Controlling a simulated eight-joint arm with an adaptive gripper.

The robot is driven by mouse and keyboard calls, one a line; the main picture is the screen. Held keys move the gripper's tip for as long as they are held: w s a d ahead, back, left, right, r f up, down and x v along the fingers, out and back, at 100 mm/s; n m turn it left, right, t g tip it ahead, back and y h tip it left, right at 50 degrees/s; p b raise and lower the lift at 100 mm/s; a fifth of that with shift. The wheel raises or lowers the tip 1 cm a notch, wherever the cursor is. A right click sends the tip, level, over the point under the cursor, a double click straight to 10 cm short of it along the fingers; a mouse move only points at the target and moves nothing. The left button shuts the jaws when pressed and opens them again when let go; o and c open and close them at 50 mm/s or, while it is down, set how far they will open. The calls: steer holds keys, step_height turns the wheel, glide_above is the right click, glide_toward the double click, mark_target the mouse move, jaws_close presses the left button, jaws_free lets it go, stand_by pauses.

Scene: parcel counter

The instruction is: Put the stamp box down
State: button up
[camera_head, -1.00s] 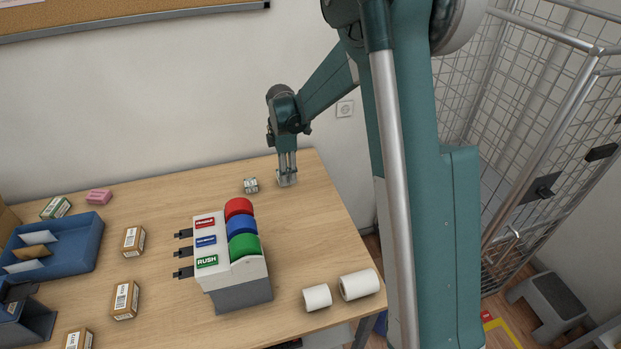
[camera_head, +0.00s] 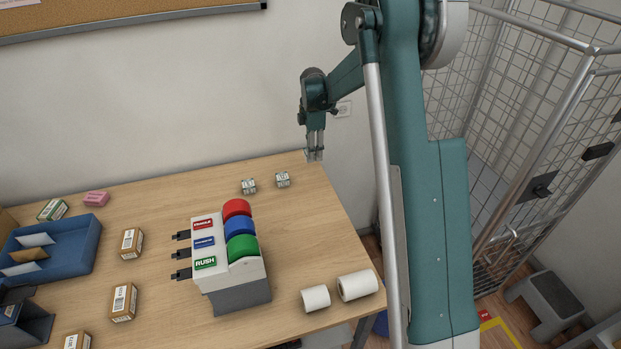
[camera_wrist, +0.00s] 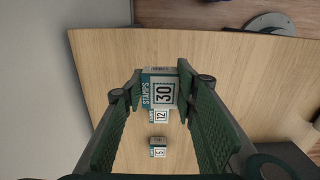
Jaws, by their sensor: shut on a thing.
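My gripper (camera_head: 315,158) is at the back right corner of the counter. In the wrist view my gripper (camera_wrist: 154,84) is shut on a white and teal stamp box (camera_wrist: 163,92) marked 30, held between the fingertips. In the head view the fingers mostly hide this box. It looks larger than the boxes beyond it and seems raised; the gap below it cannot be judged. A stamp box marked 12 (camera_head: 283,179) stands on the counter, partly covered by the held box in the wrist view (camera_wrist: 158,117). A stamp box marked 5 (camera_head: 249,186) stands to its left, also in the wrist view (camera_wrist: 158,147).
The wooden counter (camera_head: 325,215) is clear around the two standing boxes. A stamp holder (camera_head: 240,290) with red, blue and green rolls stands in front. Two white rolls (camera_head: 357,285) lie at the right edge. A blue tray (camera_head: 75,250) and parcels are at left.

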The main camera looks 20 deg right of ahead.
glide_above(312, 177)
steer(key=shift+f, duration=3.15)
steer(key=shift+f, duration=1.85)
steer(key=shift+f, duration=0.15)
steer(key=o, duration=0.9)
steer(key=shift+r, duration=0.2)
step_height(312, 177, up, 12)
